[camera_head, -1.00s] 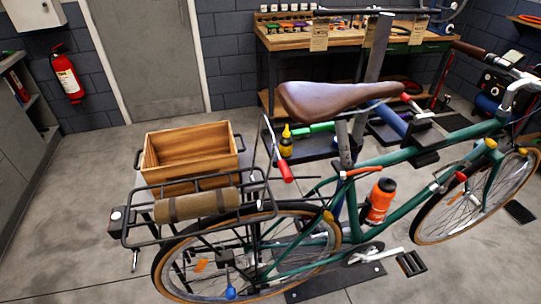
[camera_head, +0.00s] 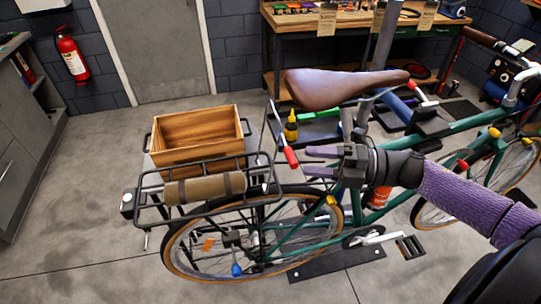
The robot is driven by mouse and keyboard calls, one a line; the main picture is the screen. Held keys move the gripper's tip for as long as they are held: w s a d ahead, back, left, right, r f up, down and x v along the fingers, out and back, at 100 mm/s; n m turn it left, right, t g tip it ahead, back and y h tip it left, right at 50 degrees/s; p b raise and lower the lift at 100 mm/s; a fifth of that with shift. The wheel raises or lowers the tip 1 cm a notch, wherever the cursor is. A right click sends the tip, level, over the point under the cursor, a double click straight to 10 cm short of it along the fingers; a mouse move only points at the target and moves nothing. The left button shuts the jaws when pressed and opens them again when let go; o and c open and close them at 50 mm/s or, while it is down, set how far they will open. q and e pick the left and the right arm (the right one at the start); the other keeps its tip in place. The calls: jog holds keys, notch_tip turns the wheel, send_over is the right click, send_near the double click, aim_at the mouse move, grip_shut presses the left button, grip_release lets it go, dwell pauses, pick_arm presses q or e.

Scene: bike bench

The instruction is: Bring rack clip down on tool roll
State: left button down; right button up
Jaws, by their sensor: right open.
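The tan tool roll (camera_head: 205,188) with dark straps lies on the black rear rack (camera_head: 150,212) of the green bike. A raised bar with a red grip (camera_head: 290,156) stands at the rack's saddle end. It looks like the rack clip, up and apart from the roll. My right gripper (camera_head: 306,161) comes in from the right on a purple arm. It is open and empty, its two fingers pointing left just to the right of the red grip. I cannot tell whether it touches the grip. My left gripper is out of view.
A wooden crate (camera_head: 200,157) stands behind the rack. The brown saddle (camera_head: 345,88) is above and behind my right gripper. A yellow bottle (camera_head: 290,128) stands near the red grip. The floor at left is clear.

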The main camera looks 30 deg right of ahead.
aim_at(296, 161)
jog(key=x, duration=0.6)
jog(key=shift+w+a, duration=0.15)
jog(key=shift+w, duration=0.05)
grip_shut()
jog(key=shift+f, duration=0.1)
dwell(1.0)
